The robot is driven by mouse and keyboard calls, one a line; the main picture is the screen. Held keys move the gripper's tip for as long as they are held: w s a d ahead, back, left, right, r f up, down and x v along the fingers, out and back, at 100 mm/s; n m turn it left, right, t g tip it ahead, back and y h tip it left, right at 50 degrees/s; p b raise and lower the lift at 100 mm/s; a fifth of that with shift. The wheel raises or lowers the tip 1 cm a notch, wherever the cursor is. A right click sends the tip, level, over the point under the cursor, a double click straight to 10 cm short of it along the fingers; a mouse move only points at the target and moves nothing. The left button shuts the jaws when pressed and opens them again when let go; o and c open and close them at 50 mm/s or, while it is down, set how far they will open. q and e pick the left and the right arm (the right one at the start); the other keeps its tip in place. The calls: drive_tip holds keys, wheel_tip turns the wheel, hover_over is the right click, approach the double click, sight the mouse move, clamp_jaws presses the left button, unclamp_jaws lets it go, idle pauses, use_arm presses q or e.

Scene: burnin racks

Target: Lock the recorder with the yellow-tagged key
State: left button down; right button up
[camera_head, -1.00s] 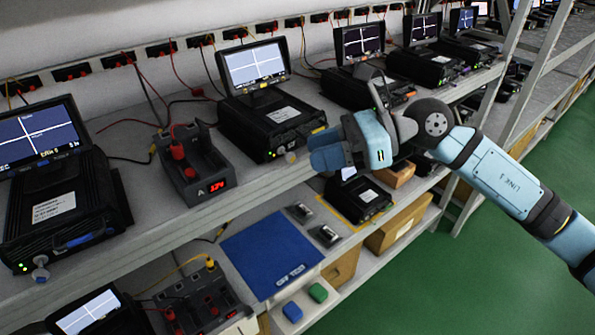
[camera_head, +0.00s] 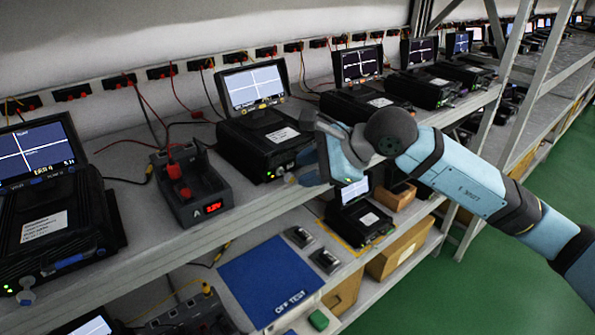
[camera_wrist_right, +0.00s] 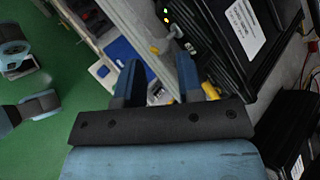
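The black recorder (camera_head: 262,146) with a lit screen stands on the upper shelf. A grey round key-like piece (camera_head: 290,178) sticks out low on its front, beside green lights. In the right wrist view the grey piece (camera_wrist_right: 175,32) has a small yellow part (camera_wrist_right: 155,49) beside it, perhaps the tag. My right gripper (camera_head: 308,167) is just right of this piece, at the recorder's front. In the right wrist view its two fingers (camera_wrist_right: 158,75) are apart, with nothing held between them. The grey piece lies beyond the fingertips. My left gripper is out of view.
A power unit (camera_head: 192,187) with red leads stands left of the recorder. Another recorder (camera_head: 55,220) stands at far left. The lower shelf holds a blue OFF TEST mat (camera_head: 262,280), small dark blocks and a cardboard box (camera_head: 400,250). Green floor is clear at right.

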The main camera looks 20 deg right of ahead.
sight(293, 176)
drive_tip(key=shift+x, duration=1.55)
drive_tip(key=shift+c, duration=0.2)
